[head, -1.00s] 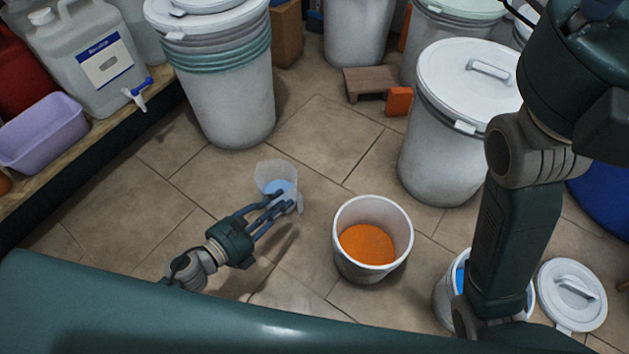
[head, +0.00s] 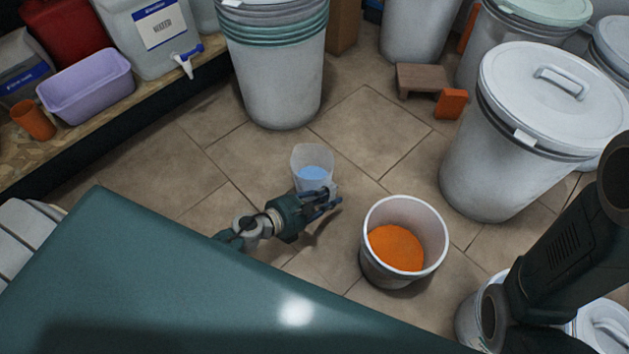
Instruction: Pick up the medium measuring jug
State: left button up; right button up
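A clear measuring jug (head: 311,158) with something light blue in its bottom stands upright on the tiled floor, left of the orange-filled pail. My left gripper (head: 328,198) is at the near side of the jug, its fingers around or beside the handle, low on the jug. The fingers overlap the jug's lower part and hide its base and most of the handle. I cannot tell whether they are closed on it. My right arm shows at the right edge, but its gripper is out of view.
A white pail (head: 376,268) with orange contents stands right of the jug. Lidded white drums (head: 490,165) stand at right, and a stacked drum (head: 272,85) behind. A shelf at left holds a lilac tub (head: 88,88) and an orange cup (head: 34,120). Floor left of the jug is clear.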

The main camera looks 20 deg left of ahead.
pick_arm(q)
jog(key=shift+w+d+f, duration=0.15)
jog(key=shift+w+d, duration=0.05)
jog(key=shift+w, duration=0.15)
jog(key=shift+c, duration=0.5)
grip_shut()
jog(key=shift+r, duration=0.2)
